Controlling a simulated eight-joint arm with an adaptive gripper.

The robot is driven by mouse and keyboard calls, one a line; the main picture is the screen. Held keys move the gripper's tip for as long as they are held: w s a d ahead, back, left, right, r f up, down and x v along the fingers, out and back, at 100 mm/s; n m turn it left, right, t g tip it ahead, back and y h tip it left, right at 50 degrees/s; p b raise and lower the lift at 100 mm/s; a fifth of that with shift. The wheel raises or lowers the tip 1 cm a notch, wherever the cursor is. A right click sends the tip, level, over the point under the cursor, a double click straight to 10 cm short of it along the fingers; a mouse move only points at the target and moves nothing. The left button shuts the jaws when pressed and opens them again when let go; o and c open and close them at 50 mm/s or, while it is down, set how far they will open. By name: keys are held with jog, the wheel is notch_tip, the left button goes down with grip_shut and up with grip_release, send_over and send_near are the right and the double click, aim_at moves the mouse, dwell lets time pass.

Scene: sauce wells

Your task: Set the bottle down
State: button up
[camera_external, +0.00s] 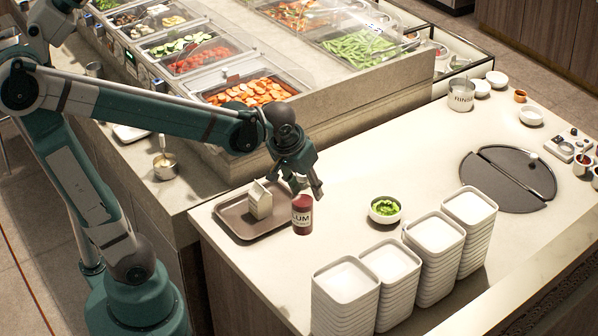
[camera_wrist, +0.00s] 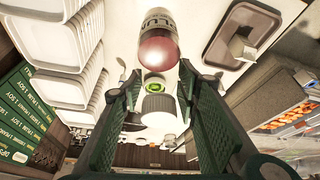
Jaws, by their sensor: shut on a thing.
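The bottle (camera_external: 302,217) is dark red with a white label ending in "LUM". It looks upright below my gripper (camera_external: 306,187), just right of the tray in the external view. I cannot tell whether its base touches the counter. In the wrist view the bottle (camera_wrist: 158,48) shows at top centre, at the fingertips of my gripper (camera_wrist: 158,72). The fingers are shut on its upper end; the exact contact is hard to see.
A brown tray (camera_external: 236,228) with a white carton (camera_external: 259,200) lies left of the bottle. A bowl of greens (camera_external: 384,210) stands to the right. Stacked white dishes (camera_external: 345,283) line the front edge. The counter between the bottle and the bowl is clear.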

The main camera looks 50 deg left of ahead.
aim_at(308, 222)
notch_tip(308, 222, down, 12)
jog(key=shift+f, duration=0.3)
dwell(0.6)
notch_tip(308, 222, down, 6)
jog(key=b, duration=0.1)
dwell(0.4)
jog(key=shift+f, duration=0.15)
jog(key=shift+f+b, duration=0.45)
jog(key=shift+f, duration=1.4)
jog(key=o, duration=1.4)
jog(key=shift+o, duration=0.4)
jog(key=shift+r, duration=0.2)
